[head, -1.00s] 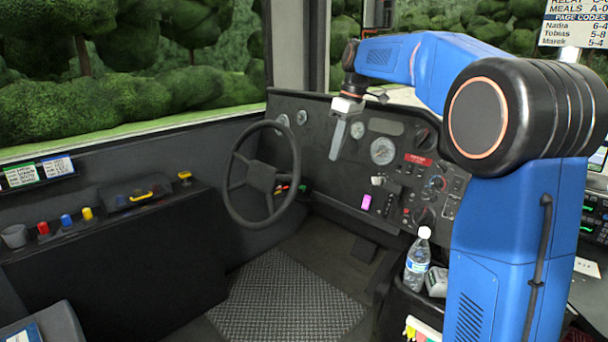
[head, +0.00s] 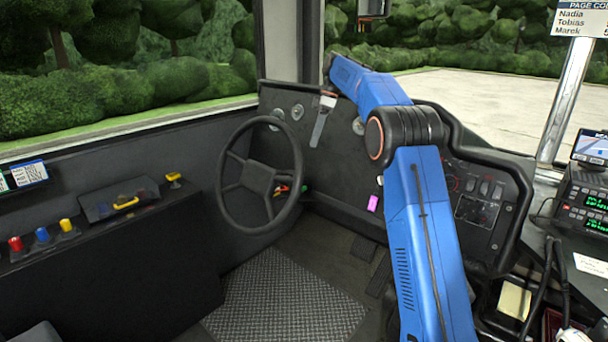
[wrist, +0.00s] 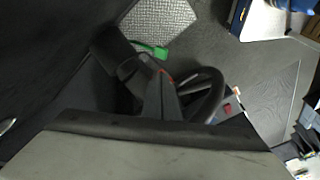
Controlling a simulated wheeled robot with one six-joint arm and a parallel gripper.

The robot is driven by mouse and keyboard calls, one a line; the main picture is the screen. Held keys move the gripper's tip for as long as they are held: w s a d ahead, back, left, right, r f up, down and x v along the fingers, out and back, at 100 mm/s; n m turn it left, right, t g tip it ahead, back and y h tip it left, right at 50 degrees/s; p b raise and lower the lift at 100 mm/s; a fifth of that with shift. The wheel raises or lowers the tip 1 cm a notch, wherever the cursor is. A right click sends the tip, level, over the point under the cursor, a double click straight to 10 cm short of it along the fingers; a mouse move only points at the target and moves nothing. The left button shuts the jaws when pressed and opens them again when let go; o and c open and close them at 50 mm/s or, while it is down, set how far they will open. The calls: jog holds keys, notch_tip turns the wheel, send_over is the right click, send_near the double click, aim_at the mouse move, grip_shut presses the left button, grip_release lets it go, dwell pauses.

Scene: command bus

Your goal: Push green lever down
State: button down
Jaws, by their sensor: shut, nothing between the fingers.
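The green lever (head: 304,188) shows as a small green tip just right of the steering wheel, low on the column. In the wrist view the lever (wrist: 150,49) is a bright green bar on the dark steering column, with its stem partly hidden. My gripper (head: 316,140) is shut and empty. It points down in front of the dashboard, above and slightly right of the lever, clearly apart from it.
The steering wheel (head: 258,176) stands left of the lever, with a red lever (head: 281,190) seen through its rim. A pink item (head: 373,203) is on the dashboard (head: 345,175) to the right. The side console (head: 100,270) is at the left. Floor space below is clear.

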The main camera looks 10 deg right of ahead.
jog(key=shift+w+f, duration=0.35)
jog(key=shift+w, duration=0.5)
jog(key=x, duration=0.4)
jog(key=s+x, duration=0.1)
jog(key=x, duration=0.7)
jog(key=shift+s+d+f, duration=0.15)
jog(key=shift+s+d, duration=0.05)
jog(key=shift+s+a+f, duration=0.1)
jog(key=shift+s+f, duration=0.25)
jog(key=shift+f, duration=0.2)
jog(key=shift+s, duration=0.1)
